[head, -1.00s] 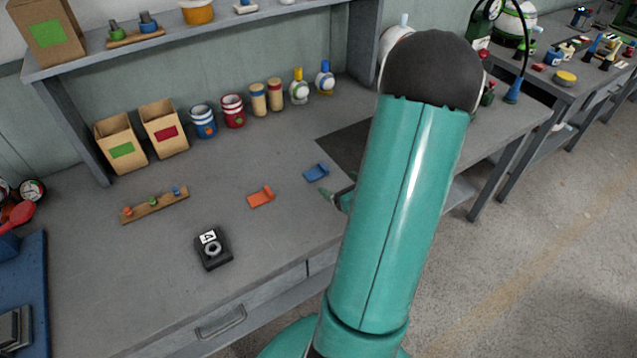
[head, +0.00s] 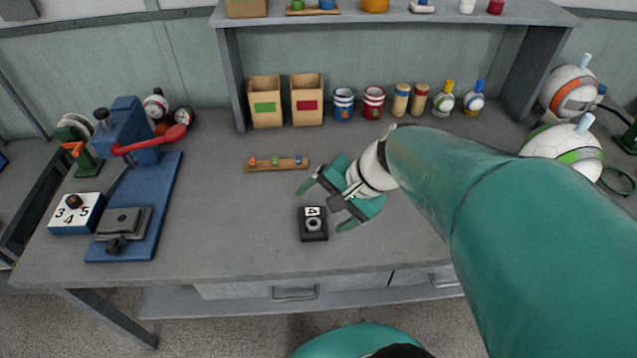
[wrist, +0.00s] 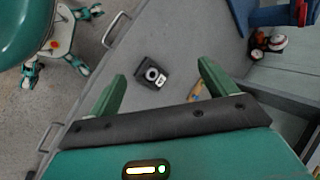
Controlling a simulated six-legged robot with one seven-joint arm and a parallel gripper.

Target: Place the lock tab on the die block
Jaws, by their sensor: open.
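A black die block (head: 313,231) with a white label reading 4 and a round grey ring on top lies flat on the bench. It also shows in the wrist view (wrist: 152,74), between my fingertips as seen from there. My gripper (head: 328,206) is open and empty, with its fingers spread just above and right of the block in the head view; it also shows in the wrist view (wrist: 161,72). No lock tab can be made out now.
A blue press (head: 140,130) with a red lever stands at the left beside a 3-4-5 dial plate (head: 78,222). A wooden strip with coloured pegs (head: 276,165) lies behind the block. Boxes (head: 307,100), cups and bottles line the back. Bench left of the block is clear.

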